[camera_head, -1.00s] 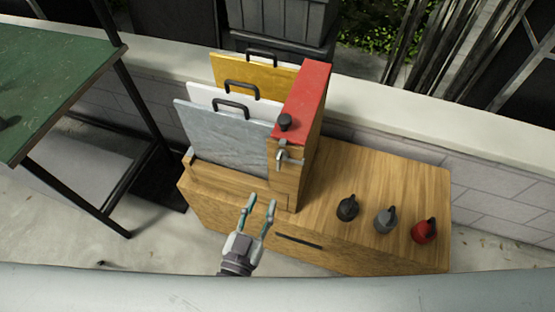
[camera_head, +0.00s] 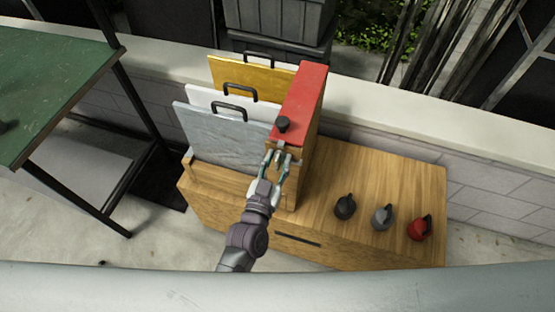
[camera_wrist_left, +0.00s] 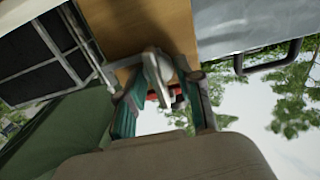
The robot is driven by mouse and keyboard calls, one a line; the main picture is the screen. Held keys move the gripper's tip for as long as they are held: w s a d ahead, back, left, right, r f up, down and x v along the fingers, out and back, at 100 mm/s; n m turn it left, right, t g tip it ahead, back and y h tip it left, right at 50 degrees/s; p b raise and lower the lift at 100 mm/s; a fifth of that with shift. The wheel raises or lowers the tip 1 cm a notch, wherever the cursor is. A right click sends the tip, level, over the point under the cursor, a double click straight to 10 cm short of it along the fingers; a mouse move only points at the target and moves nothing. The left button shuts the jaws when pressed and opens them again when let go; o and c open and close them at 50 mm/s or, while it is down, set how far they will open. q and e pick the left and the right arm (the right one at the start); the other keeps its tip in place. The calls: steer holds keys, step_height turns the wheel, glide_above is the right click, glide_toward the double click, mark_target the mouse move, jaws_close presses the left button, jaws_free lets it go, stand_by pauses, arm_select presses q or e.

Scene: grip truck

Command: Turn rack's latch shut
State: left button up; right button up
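The rack (camera_head: 299,104) is a wooden post with a red top, standing on a wooden cabinet, with panels slotted in on its left. Its metal latch (camera_head: 281,155) is on the post's front face, below a black knob (camera_head: 283,124). My left gripper (camera_head: 277,163) is open at the latch, its fingers apart. In the left wrist view the latch handle (camera_wrist_left: 158,72) shows between the two teal-padded fingers of the left gripper (camera_wrist_left: 160,95). I cannot tell whether either finger touches it. My right gripper is not in view.
Grey, white and yellow panels with black handles (camera_head: 230,110) stand left of the post. Black, grey and red kettle-like items (camera_head: 382,218) sit on the cabinet top (camera_head: 390,175) at the right. A green table (camera_head: 50,75) is at the left. A low wall runs behind.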

arm_select(q)
jaws_close()
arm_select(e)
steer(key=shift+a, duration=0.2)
